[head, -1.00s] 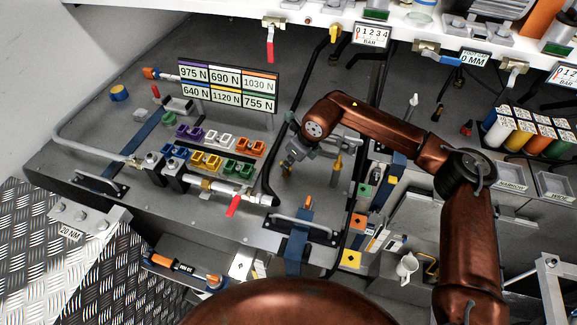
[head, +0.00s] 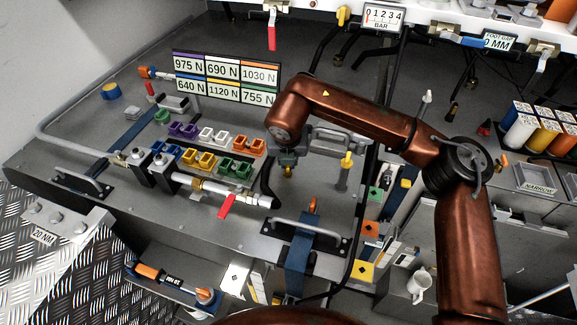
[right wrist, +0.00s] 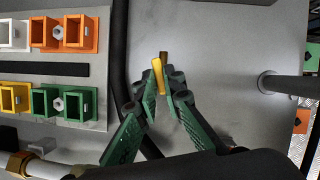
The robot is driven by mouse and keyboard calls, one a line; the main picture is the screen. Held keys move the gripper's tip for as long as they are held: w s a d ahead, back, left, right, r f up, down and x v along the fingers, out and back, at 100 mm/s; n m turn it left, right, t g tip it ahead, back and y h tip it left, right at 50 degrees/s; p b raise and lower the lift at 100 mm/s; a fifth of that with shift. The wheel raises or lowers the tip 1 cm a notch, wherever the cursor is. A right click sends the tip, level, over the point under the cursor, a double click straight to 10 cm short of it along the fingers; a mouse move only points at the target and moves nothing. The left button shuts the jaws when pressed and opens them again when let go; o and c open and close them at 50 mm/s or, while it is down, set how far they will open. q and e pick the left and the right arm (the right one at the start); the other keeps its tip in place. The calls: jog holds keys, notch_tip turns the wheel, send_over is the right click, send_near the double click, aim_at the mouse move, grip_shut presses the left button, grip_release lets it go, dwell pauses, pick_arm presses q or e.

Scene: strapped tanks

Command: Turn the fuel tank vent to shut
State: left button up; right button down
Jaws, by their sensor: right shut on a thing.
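A small yellow vent lever (right wrist: 157,76) stands on the grey tank top (right wrist: 215,40) in the right wrist view, with a brownish piece beside its tip. My right gripper (right wrist: 167,88), with green fingers, is shut on this lever. In the head view my right gripper (head: 287,163) reaches down to the tank top. A yellow bit of the lever (head: 288,171) shows just below it, and the rest is hidden by the gripper. The lever's exact angle is hard to tell. My left gripper is not in view.
A yellow-topped post (head: 346,161) stands right of the gripper. A black hose (right wrist: 121,60) runs close on the left. Coloured sockets (head: 202,160) and a valve with a red handle (head: 227,206) lie further left. A grab handle (head: 305,230) crosses the front.

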jog(key=shift+a+m+h+b, duration=0.15)
jog(key=shift+m+h+b, duration=0.55)
jog(key=shift+m, duration=0.9)
jog(key=c, duration=2)
grip_release()
jog(key=shift+c, duration=0.2)
jog(key=shift+r, duration=0.1)
jog(key=v, duration=1.1)
jog(key=shift+r, duration=0.45)
jog(key=shift+a, duration=0.1)
